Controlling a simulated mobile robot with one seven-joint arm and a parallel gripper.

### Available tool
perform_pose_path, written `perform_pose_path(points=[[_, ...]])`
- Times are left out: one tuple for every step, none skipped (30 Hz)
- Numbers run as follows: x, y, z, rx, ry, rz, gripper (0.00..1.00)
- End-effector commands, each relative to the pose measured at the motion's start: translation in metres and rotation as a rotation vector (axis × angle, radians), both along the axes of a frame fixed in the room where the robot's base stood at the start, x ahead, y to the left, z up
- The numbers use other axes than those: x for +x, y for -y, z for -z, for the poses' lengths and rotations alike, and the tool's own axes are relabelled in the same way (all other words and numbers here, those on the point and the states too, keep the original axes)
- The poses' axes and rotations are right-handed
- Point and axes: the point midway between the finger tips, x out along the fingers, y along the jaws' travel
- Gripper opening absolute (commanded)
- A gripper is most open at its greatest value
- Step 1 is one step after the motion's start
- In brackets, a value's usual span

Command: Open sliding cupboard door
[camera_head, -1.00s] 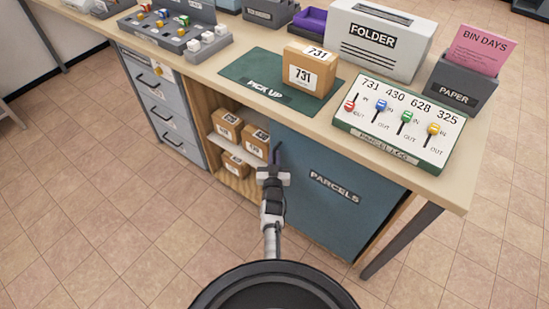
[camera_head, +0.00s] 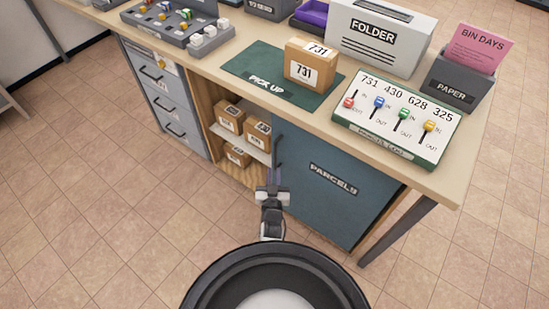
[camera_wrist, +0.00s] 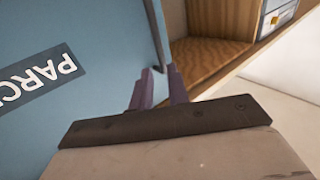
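The blue sliding cupboard door (camera_head: 320,190), labelled PARCELS, covers the right part of the cupboard. The left part is uncovered and shows parcels (camera_head: 230,118) on a shelf and below it. A dark upright handle (camera_head: 278,150) is by the door's left edge; its lower end (camera_wrist: 160,68) shows in the wrist view. My gripper (camera_head: 271,180) is low in front of this edge, just off the handle. In the wrist view its purple fingers (camera_wrist: 160,80) are slightly apart, with nothing clearly held between them.
The desk top (camera_head: 210,75) above holds a parcel (camera_head: 310,65) on a green mat, a parcel log board (camera_head: 398,118) and a folder box (camera_head: 378,40). Grey drawers (camera_head: 165,100) stand left of the cupboard and a desk leg (camera_head: 405,230) right. The tiled floor in front is clear.

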Motion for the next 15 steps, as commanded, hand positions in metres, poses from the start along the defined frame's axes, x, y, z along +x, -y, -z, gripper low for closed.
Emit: perform_pose_path(points=[[-0.01,0.0,-0.002,0.0,-0.002,0.0,0.17],[-0.014,0.0,-0.001,0.0,-0.001,0.0,0.17],[-0.019,-0.001,-0.001,0.0,-0.002,0.0,0.17],[-0.022,-0.001,-0.001,0.0,-0.001,0.0,0.17],[-0.025,-0.001,-0.001,0.0,-0.001,0.0,0.17],[-0.028,-0.001,-0.001,0.0,0.0,0.0,0.17],[-0.03,-0.001,0.0,0.0,0.0,0.0,0.17],[-0.031,-0.001,0.0,0.0,0.0,0.0,0.17],[-0.032,-0.001,0.0,-0.001,0.001,0.0,0.17],[-0.032,-0.002,0.0,-0.001,0.001,0.0,0.17],[-0.033,-0.002,0.0,-0.001,0.001,0.0,0.17],[-0.033,-0.002,0.0,0.0,0.001,0.0,0.17],[-0.033,-0.002,0.0,0.0,0.001,0.0,0.17],[-0.032,-0.002,0.0,0.0,0.001,0.0,0.17],[-0.032,-0.002,0.0,0.0,0.001,0.0,0.17]])
